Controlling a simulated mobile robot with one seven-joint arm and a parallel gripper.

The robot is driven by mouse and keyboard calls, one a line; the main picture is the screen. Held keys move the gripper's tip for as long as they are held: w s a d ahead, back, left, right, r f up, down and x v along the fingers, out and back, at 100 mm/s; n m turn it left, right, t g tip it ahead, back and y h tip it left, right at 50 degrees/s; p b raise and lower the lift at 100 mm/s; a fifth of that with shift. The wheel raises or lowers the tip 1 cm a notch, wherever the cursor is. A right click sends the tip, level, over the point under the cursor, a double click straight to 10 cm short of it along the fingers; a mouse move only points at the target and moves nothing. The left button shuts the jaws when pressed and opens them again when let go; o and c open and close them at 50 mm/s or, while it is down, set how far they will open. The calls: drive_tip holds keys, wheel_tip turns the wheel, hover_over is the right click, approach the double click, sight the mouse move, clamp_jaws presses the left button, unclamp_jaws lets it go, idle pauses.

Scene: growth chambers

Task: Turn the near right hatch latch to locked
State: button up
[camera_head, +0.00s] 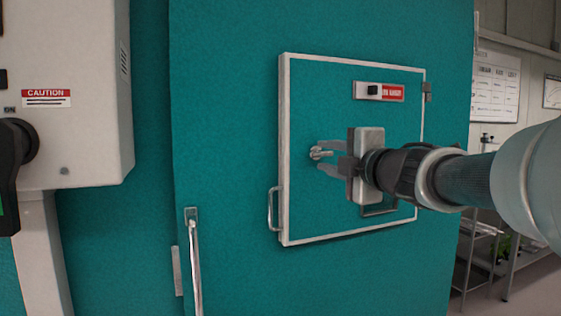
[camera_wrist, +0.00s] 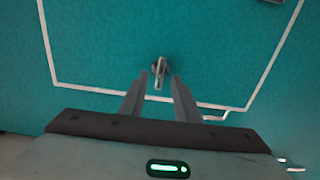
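The hatch is a teal panel with a white frame (camera_head: 284,150), set in a teal chamber wall. A small metal latch (camera_head: 320,153) sits on the hatch left of its middle. In the wrist view the latch (camera_wrist: 159,70) shows just beyond and between the fingertips. My gripper (camera_head: 323,156) is open, its two fingers reaching toward the latch from the right, one above and one below it in the head view. I cannot tell whether either finger touches the latch. The frame also shows in the wrist view (camera_wrist: 48,45).
A red and white label with a black piece (camera_head: 378,91) is on the hatch's upper right. A handle (camera_head: 272,209) is on the frame's left edge. A white box with a caution label (camera_head: 46,98) stands at left. A long metal handle (camera_head: 195,265) is below left.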

drive_tip(key=p+v, duration=0.2)
drive_tip(key=v, duration=1.3)
drive_tip(key=shift+d+r, duration=0.1)
